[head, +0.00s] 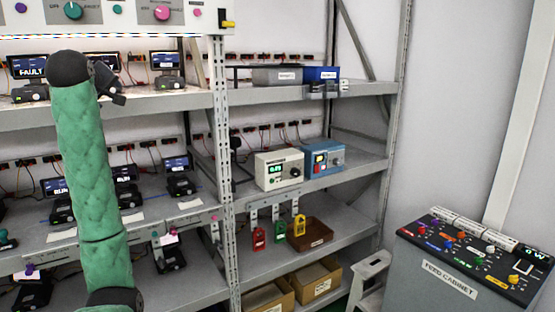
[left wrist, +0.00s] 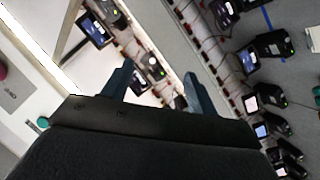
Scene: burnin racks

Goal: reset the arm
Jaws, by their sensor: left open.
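My left arm, in a green sleeve with black joints, rises at the left of the head view in front of the rack. Its upper black joint is level with the upper shelf, and I cannot make out the gripper's fingers there. In the left wrist view my left gripper (left wrist: 160,88) is open, its two dark blue-grey fingers apart with nothing between them. Beyond the fingers are shelf devices and a row of red sockets, seen tilted. My right gripper is in neither view.
The metal rack (head: 221,130) carries small screens, one reading FAULT (head: 30,67), others RUN. A white instrument (head: 279,169) and a blue one (head: 323,159) share the middle shelf. The feed cabinet (head: 450,280) stands right, a grey step stool (head: 372,275) beside it.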

